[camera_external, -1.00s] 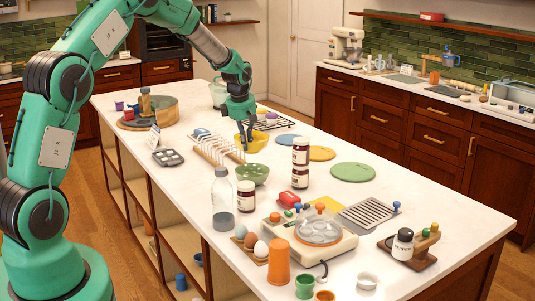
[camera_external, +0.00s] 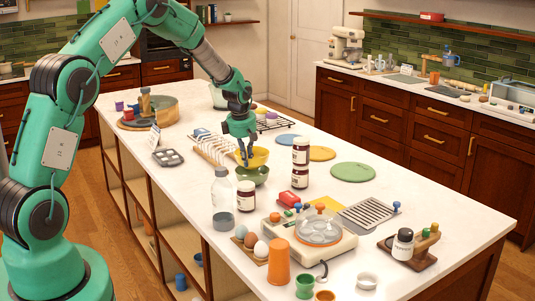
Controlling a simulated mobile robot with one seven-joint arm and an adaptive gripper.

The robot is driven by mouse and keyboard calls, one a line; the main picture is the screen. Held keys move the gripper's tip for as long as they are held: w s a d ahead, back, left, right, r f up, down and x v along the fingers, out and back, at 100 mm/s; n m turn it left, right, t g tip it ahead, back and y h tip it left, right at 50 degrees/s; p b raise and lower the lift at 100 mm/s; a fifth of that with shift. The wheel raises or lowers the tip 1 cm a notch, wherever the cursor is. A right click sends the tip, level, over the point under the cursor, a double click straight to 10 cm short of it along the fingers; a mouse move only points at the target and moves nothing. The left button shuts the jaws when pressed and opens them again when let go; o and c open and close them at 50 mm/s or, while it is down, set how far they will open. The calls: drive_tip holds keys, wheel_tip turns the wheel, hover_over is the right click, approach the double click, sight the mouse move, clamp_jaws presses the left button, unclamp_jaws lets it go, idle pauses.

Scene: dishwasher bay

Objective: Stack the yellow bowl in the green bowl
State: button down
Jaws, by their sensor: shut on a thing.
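The yellow bowl (camera_external: 259,156) is upright in my gripper (camera_external: 246,160), which is shut on its left rim. The bowl is directly above the green bowl (camera_external: 254,176) and hides most of its opening. The green bowl stands on the white island top. The view does not show clearly whether the two bowls touch.
Dark jars stand near the bowls, one at the right (camera_external: 300,151) and one in front (camera_external: 246,195). A clear bottle (camera_external: 222,197) is at front left. Round coloured mats (camera_external: 352,172) lie to the right.

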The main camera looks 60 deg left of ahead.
sight(247, 179)
idle(0.3)
drive_tip(key=shift+f, duration=1.75)
drive_tip(key=shift+f+b, duration=0.45)
drive_tip(key=c, duration=1.9)
unclamp_jaws()
drive_tip(key=shift+s+f, duration=0.1)
drive_tip(key=shift+r+p, duration=0.5)
drive_tip(key=shift+r, duration=0.05)
drive_tip(key=v, duration=1.2)
